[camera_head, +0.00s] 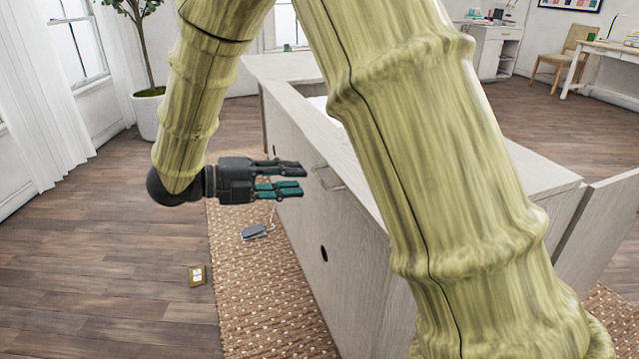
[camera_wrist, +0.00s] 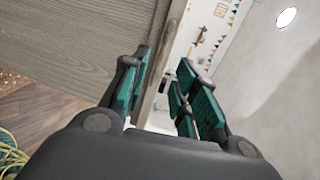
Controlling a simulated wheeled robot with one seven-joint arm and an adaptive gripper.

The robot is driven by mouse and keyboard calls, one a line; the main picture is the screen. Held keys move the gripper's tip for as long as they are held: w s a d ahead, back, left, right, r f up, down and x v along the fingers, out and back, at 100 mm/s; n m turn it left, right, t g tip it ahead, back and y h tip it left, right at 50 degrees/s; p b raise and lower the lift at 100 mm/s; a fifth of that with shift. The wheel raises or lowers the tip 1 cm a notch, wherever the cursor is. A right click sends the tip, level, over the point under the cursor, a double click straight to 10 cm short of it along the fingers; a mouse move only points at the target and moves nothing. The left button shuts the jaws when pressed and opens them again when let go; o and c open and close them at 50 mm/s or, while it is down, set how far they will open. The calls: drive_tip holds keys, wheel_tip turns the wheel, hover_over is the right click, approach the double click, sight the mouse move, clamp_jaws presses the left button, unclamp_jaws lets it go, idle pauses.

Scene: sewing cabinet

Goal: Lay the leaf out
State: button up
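The pale wood sewing cabinet (camera_head: 345,235) stands across the middle of the head view, partly hidden by my arm. A flat panel (camera_head: 290,68) shows at its far end, and another upright panel (camera_head: 603,225) stands at its right end; I cannot tell which is the leaf.
A grey pedal (camera_head: 257,231) with a cord lies on the woven rug (camera_head: 250,290). A small gold-framed plate (camera_head: 197,275) lies near the rug's edge. A potted tree (camera_head: 147,110) stands behind my arm.

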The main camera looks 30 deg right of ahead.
sight(320, 179)
drive_tip(key=b+x, duration=0.1)
drive_tip(key=x, duration=0.5)
drive_tip(key=shift+d+f, duration=0.15)
drive_tip(key=shift+d, duration=0.25)
clamp_jaws()
